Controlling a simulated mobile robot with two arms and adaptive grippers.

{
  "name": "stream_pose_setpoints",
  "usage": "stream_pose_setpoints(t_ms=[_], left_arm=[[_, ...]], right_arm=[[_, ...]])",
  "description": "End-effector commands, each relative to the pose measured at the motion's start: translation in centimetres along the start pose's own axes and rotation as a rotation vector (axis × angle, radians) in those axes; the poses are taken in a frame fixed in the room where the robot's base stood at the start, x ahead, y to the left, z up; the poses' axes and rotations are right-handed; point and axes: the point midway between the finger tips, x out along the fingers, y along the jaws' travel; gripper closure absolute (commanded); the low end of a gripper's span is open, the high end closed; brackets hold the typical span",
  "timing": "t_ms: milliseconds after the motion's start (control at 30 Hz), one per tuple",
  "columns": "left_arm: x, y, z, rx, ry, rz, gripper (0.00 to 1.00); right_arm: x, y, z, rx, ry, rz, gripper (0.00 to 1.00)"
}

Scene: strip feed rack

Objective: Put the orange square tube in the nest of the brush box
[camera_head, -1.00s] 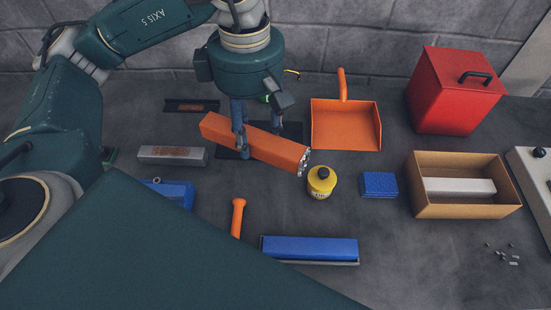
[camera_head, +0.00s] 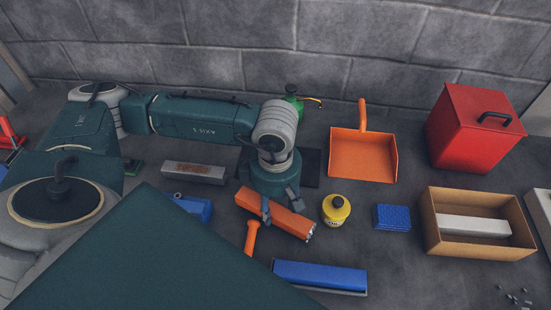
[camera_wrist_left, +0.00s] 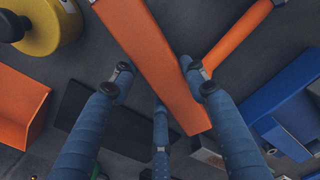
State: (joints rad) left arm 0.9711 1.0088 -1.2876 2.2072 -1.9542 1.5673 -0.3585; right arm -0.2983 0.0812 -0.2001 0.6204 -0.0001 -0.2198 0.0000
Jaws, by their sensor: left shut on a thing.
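I cannot tell surely which thing is the brush box. A cardboard box (camera_head: 480,245) at the right holds a pale bar. My right gripper is not in view.
A dark plate (camera_head: 309,168) lies behind the tube. An orange handle (camera_head: 251,237) and a blue block (camera_head: 320,275) lie in front. An orange dustpan (camera_head: 364,155), blue pad (camera_head: 392,218) and red bin (camera_head: 470,130) are farther right.

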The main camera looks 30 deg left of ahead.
Motion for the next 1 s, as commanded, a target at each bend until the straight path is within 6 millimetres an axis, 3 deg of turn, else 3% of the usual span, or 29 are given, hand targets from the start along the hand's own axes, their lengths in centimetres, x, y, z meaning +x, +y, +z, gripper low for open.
stream_pose_setpoints(t_ms=[167, 567, 600, 667, 1000], left_arm=[[1.6, 0.1, 0.0, 0.000, -0.001, 0.002, 1.00], [2.1, 0.1, 0.1, 0.001, -0.001, 0.003, 1.00], [2.0, 0.0, 0.0, 0.001, 0.000, 0.001, 0.50], [2.0, 0.0, 0.0, 0.001, 0.000, 0.001, 0.38], [1.8, 0.0, 0.0, 0.000, 0.000, 0.001, 0.37]], right_arm=[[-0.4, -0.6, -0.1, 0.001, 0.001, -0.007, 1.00], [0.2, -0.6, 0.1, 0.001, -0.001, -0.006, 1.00], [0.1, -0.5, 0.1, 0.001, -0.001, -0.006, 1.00], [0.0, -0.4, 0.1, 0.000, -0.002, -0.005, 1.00], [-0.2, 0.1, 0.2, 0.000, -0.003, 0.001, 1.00]])
